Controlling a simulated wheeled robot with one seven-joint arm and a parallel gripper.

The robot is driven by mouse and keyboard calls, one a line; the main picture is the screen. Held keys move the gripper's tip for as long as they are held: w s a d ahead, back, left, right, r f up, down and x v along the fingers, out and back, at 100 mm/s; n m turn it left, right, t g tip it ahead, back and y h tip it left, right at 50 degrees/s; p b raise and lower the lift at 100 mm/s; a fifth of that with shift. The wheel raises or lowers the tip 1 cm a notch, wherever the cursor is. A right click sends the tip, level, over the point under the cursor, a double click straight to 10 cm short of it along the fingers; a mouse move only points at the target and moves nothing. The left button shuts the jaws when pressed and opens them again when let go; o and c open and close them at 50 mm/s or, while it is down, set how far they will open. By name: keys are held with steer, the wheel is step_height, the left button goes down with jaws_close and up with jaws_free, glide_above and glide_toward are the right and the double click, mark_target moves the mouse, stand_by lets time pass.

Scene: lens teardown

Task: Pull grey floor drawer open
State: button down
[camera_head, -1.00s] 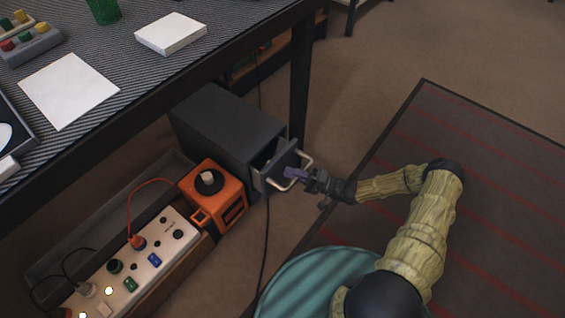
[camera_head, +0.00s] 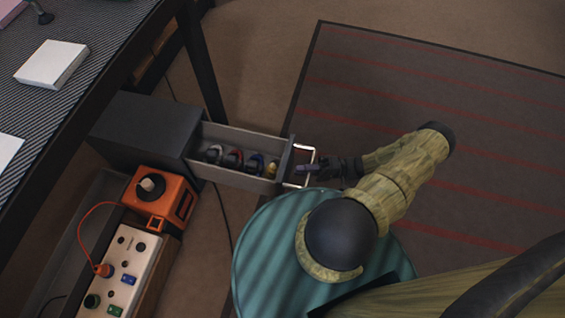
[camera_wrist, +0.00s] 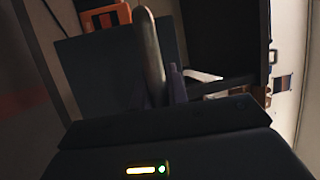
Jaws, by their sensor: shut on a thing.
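The grey floor drawer unit (camera_head: 150,127) stands on the floor under the table edge. Its drawer (camera_head: 233,182) is pulled out toward the right, and several small items in dark, red, blue and yellow lie inside in a row. The pale bar handle (camera_head: 312,153) is on the drawer's front panel (camera_head: 285,163). My gripper (camera_head: 308,168) is shut on the handle. In the wrist view my gripper's fingers (camera_wrist: 162,75) stand close together around the light handle bar, in front of the dark drawer front; the exact contact is hard to make out.
A dark table leg (camera_head: 200,65) rises behind the drawer. A striped rug (camera_head: 450,110) covers clear floor to the right.

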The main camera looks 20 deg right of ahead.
steer(key=shift+s+d+f, duration=0.1)
steer(key=shift+s+d, duration=1.3)
steer(key=shift+d, duration=0.2)
steer(key=c, duration=1.4)
jaws_free()
steer(key=shift+o, duration=0.2)
steer(key=shift+w, duration=0.1)
steer(key=v, duration=1.7)
steer(key=shift+d, duration=0.25)
